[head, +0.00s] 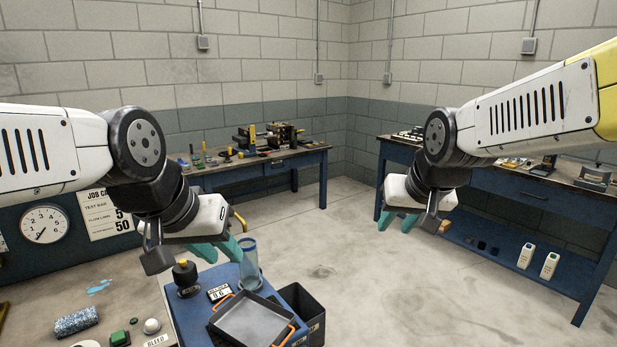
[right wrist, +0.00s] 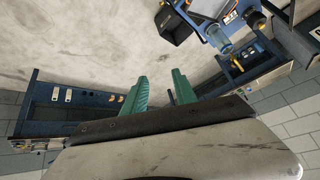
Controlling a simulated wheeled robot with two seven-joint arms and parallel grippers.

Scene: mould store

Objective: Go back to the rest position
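My right gripper (head: 398,222) hangs over open floor, left of the right workbench. In the right wrist view its two green fingers (right wrist: 159,90) stand apart with only floor between them.
The blue cart (head: 190,317) bears a grey tray (head: 252,321) with orange handles and a clear blue cylinder (head: 250,266). A black bin (head: 303,306) stands beside it. Blue workbenches stand at the back (head: 310,160) and right (head: 560,197). The floor (head: 400,290) between is clear.

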